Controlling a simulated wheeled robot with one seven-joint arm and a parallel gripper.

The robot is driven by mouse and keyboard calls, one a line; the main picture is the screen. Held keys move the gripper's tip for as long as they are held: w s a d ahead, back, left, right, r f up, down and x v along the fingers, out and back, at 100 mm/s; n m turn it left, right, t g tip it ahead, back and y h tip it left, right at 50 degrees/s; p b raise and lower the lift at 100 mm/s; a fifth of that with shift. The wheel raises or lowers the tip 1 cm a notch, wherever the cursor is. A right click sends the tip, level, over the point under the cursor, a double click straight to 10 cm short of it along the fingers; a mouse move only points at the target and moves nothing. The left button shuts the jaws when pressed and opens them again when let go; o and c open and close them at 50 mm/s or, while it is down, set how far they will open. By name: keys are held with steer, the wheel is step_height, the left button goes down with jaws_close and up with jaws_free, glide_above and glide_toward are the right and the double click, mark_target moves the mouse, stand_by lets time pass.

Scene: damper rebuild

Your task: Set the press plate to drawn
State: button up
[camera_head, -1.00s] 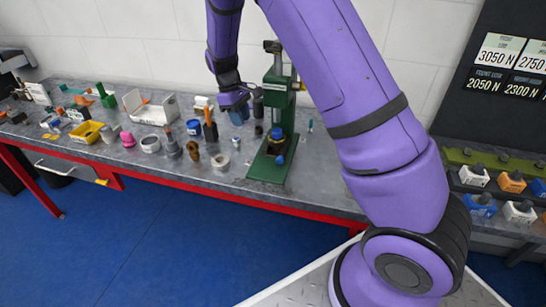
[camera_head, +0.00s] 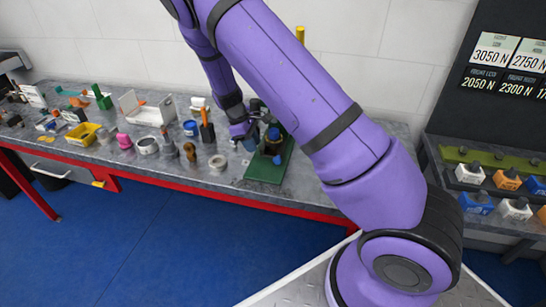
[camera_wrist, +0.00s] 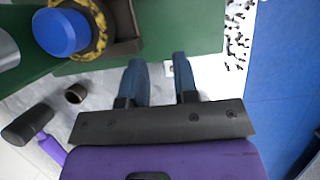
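The green press (camera_head: 268,168) stands on the bench, with its upper part largely hidden by my arm. A blue round part (camera_head: 273,134) sits at it; in the wrist view a blue cap (camera_wrist: 62,32) shows inside a yellow-and-dark ring, above the green base (camera_wrist: 190,35). I cannot tell the press plate apart or read its setting. My gripper (camera_head: 247,142) is low, beside the press on its left. In the wrist view my gripper (camera_wrist: 159,72) has two blue fingers standing apart, with a small white patch beyond the gap. I see nothing gripped.
A white ring (camera_head: 217,162), a brown turned piece (camera_head: 190,151) and a blue-topped jar (camera_head: 191,128) stand left of the press. The yellow tray (camera_head: 83,133) lies further left. The bench's red front edge (camera_head: 215,194) is close.

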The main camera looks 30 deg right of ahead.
mark_target(273, 157)
steer(key=s+d, duration=0.3)
steer(key=shift+s+d, duration=0.3)
steer(key=x, duration=0.3)
steer(key=shift+s+d+f, duration=0.1)
steer(key=shift+s+f, duration=0.05)
steer(key=shift+f, duration=0.1)
steer(key=shift+s+d+f, duration=0.15)
steer(key=shift+d+f, duration=0.1)
steer(key=shift+f, duration=0.4)
jaws_close()
steer(key=shift+s+a, duration=0.1)
